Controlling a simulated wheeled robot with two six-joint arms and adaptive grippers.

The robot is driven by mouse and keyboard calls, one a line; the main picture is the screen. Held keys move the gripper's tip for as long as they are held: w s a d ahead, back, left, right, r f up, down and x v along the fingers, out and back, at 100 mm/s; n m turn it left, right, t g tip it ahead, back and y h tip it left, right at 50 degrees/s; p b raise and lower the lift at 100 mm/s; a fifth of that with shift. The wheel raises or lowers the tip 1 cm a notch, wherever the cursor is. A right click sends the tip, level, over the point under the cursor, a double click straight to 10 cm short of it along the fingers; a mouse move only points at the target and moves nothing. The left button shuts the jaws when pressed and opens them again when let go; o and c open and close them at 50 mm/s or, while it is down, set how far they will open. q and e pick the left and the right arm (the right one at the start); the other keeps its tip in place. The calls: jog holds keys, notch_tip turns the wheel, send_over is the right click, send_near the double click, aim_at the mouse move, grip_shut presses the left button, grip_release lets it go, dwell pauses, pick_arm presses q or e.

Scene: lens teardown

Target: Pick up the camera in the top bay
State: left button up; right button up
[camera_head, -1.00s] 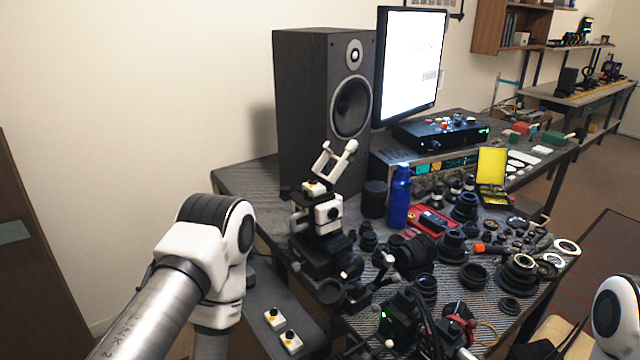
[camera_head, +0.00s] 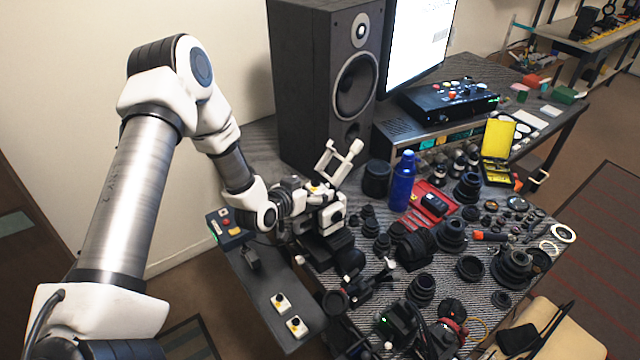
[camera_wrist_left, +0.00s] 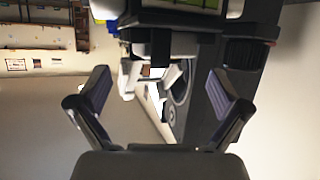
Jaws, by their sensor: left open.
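My left gripper (camera_head: 290,197) is beside the black-and-white stand (camera_head: 330,215) at the table's left edge, just in front of the speaker. In the left wrist view its two dark fingers are spread wide, with nothing between them (camera_wrist_left: 158,100). The body of a dark and white object (camera_wrist_left: 175,22) fills the top of that view, beyond the fingertips. A white forked arm (camera_head: 340,158) rises from the stand. I cannot pick out a camera in a top bay for certain; my wrist covers part of the stand. My right gripper is out of view.
A tall speaker (camera_head: 325,85) stands close behind the stand. A grey side shelf (camera_head: 265,285) with several small button boxes lies below my left arm. Lenses, a blue bottle (camera_head: 402,182) and a red tray (camera_head: 432,203) crowd the table to the right.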

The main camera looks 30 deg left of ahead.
pick_arm(q)
jog(key=shift+a+x, duration=0.2)
jog(key=shift+x, duration=0.95)
jog(key=shift+s, duration=0.1)
jog(key=shift+s+d+r, duration=0.1)
jog(key=c, duration=1.3)
